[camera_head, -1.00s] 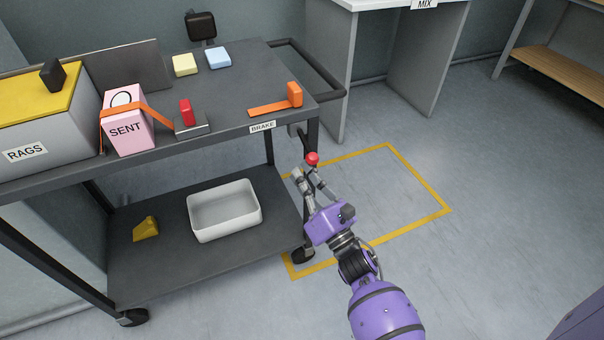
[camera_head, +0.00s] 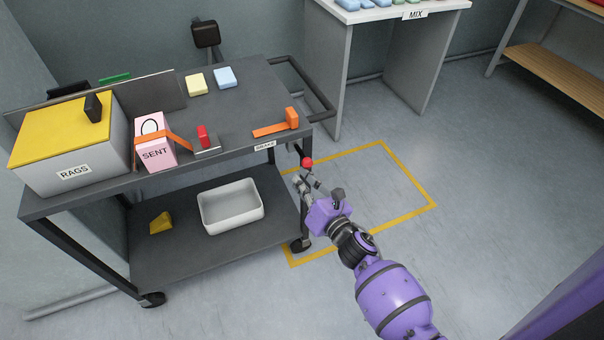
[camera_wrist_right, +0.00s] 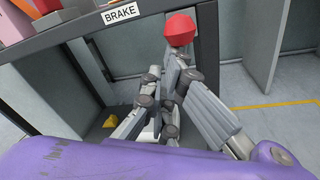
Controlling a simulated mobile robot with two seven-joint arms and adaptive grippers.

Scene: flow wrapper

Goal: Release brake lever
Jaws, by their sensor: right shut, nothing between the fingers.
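The brake lever shows as a red knob (camera_head: 307,162) at the cart's front right corner, just below and right of the BRAKE label (camera_head: 265,146). The knob also shows in the right wrist view (camera_wrist_right: 180,29); its stem is mostly hidden behind my fingers. My right gripper (camera_head: 302,178) is shut and empty just below the knob. In the right wrist view its fingertips (camera_wrist_right: 167,68) lie under the knob, one close to its underside; I cannot tell whether they touch. My left gripper is not in view.
The cart's top (camera_head: 232,107) holds a RAGS box (camera_head: 73,172), a pink SENT box (camera_head: 155,153), an orange lever-like piece (camera_head: 275,127) and sponges. A white bin (camera_head: 231,218) sits on its lower shelf. Yellow-taped floor (camera_head: 375,190) right of the cart is clear.

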